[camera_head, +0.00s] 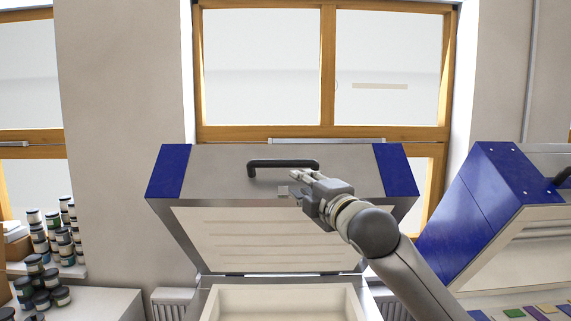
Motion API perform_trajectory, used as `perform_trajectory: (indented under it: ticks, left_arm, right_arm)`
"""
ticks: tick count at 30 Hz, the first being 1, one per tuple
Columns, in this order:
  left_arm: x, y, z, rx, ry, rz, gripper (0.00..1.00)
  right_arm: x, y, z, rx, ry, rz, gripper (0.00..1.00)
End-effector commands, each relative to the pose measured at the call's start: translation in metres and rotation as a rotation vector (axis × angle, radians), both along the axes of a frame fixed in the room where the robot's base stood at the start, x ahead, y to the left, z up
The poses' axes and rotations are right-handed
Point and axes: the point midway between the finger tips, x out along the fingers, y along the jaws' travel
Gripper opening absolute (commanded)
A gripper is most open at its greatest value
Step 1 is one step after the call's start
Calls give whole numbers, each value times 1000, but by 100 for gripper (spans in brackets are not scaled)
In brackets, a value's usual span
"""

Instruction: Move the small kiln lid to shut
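The small kiln's lid (270,236) stands raised and tilted back in the middle of the head view. It has blue ends, a steel front and a pale lining. Its black bar handle (283,163) is on the upper steel face. The kiln body (284,298) is below, with its pale chamber open. My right gripper (297,181) reaches in from the lower right, in front of the lid, just below and right of the handle. It does not hold the handle. Its finger gap is too small to judge. My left gripper is not in view.
A larger blue kiln (490,205) with a raised lid stands at the right, coloured tiles (535,312) below it. Stacked jars (55,240) are on shelves at the left. A wood-framed window (325,65) is behind. Open room lies left of my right arm.

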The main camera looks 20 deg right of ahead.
Motion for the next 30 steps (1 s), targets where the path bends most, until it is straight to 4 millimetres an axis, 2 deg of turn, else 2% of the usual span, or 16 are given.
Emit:
perform_trajectory:
  ticks: [3, 7, 21, 30]
  left_arm:
    - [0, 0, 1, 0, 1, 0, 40]
    - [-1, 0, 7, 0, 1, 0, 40]
    - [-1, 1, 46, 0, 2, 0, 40]
    - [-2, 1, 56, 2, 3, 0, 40]
  right_arm:
    - [0, -2, 17, -25, -28, -3, 28]
    - [8, -2, 21, -26, -29, -3, 28]
    - [80, 7, 29, -23, -27, -3, 28]
    - [103, 10, 28, -25, -29, -3, 28]
